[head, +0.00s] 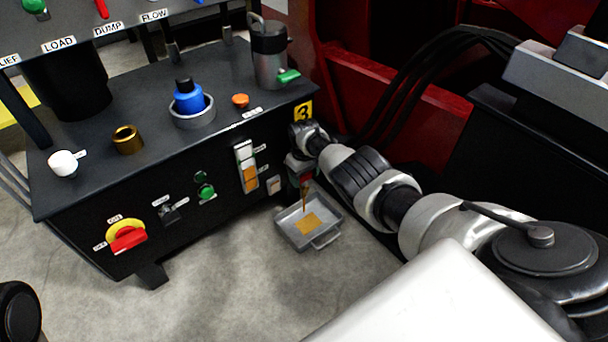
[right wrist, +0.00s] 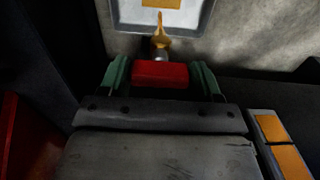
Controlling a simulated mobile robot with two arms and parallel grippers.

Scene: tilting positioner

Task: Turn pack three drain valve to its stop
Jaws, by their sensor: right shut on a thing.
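The power pack (head: 185,95), a dark cabinet with a yellow "3" label (head: 303,111), fills the left of the head view. The red drain valve handle (right wrist: 160,73) sits between the green fingers of my right gripper (right wrist: 160,76), which is shut on it. In the head view my right gripper (head: 303,170) is at the cabinet's lower right end, mostly hidden by its own wrist. An amber stream (head: 304,198) falls from the valve outlet. A grey drip tray (head: 329,238) stands below with amber liquid in it. My left gripper is not in view.
A sight gauge with amber fill (head: 250,167) and a red-and-yellow switch (head: 127,238) are on the cabinet front. A blue-capped filler (head: 189,100) and a grey canister (head: 269,60) stand on top. Black hoses and a red frame (head: 420,110) lie behind my right arm.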

